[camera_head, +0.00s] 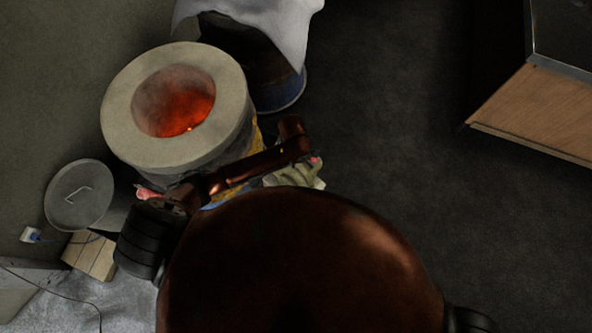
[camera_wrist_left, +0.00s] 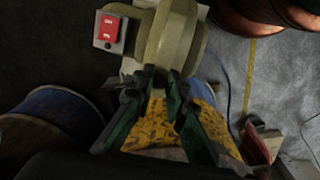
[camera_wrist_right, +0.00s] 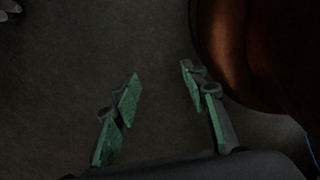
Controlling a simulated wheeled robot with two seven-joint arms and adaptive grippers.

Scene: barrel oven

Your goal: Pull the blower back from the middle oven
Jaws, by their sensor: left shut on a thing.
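The round oven (camera_head: 121,122) has a thick pale rim and a glowing red-orange inside, at the upper left of the head view. The olive-cream blower (camera_head: 300,176) shows partly behind my copper left arm, close to the oven's lower right side. In the left wrist view the blower (camera_wrist_left: 178,38) is at the top, with a red switch (camera_wrist_left: 109,28) on its left. My left gripper (camera_wrist_left: 163,73) is shut on the blower's narrow lower part; the exact grip spot is partly hidden by the fingers. My right gripper (camera_wrist_right: 158,78) is open and empty above the dark floor.
A blue drum (camera_head: 284,93) under a white cloth (camera_head: 290,28) stands behind the oven. A round grey lid (camera_head: 78,195) and wooden block (camera_head: 90,254) are at left. A wood-sided cabinet (camera_head: 545,112) is at upper right. The floor (camera_head: 400,120) between is clear.

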